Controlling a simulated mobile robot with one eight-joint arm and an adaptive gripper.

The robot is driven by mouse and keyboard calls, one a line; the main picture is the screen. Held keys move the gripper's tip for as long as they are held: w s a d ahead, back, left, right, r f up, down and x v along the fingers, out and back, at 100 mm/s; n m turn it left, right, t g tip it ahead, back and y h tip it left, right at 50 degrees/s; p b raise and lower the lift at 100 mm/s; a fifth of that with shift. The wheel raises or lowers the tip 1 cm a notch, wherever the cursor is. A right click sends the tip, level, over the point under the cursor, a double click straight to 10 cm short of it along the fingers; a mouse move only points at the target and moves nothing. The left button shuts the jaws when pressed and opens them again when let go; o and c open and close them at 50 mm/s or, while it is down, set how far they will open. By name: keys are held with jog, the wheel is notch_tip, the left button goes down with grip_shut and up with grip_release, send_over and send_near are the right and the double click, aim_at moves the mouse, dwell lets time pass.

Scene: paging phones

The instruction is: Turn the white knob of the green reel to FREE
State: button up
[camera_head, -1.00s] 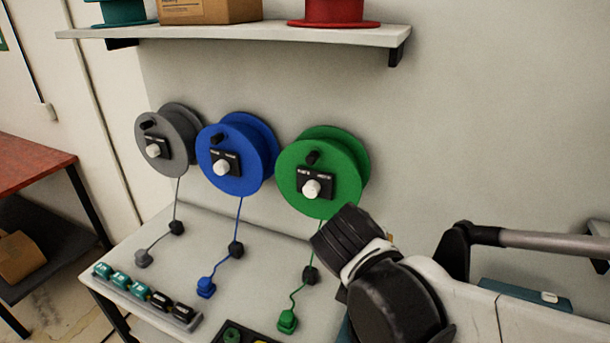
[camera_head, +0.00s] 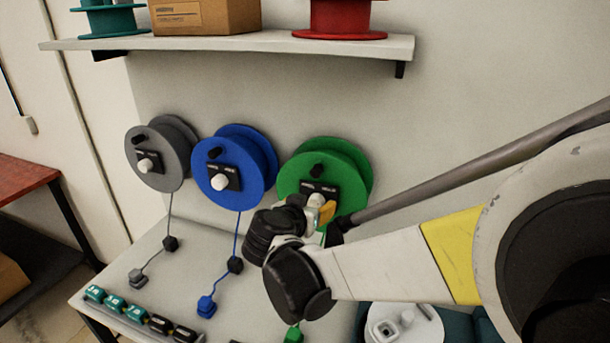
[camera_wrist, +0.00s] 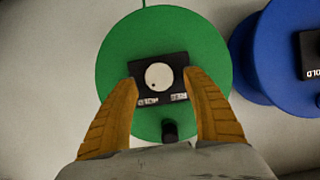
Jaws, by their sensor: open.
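The green reel (camera_head: 352,160) hangs on the wall at the right of a row of reels. In the wrist view the green reel (camera_wrist: 115,65) appears upside down, with the round white knob (camera_wrist: 159,76) on the black plate. A small dark dot marks the knob's lower left. My gripper (camera_wrist: 168,84) is open, its two orange fingers on either side of the knob with gaps between. I cannot tell whether the fingertips are level with the knob.
The blue reel (camera_head: 254,145) and grey reel (camera_head: 176,133) hang to the left. A shelf (camera_head: 250,44) with a carton and spools is above. The table (camera_head: 200,262) below holds hanging cord ends and a row of small teal and black blocks (camera_head: 137,310).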

jog(key=shift+x, duration=1.15)
jog(key=shift+c, duration=0.2)
jog(key=c, duration=1.2)
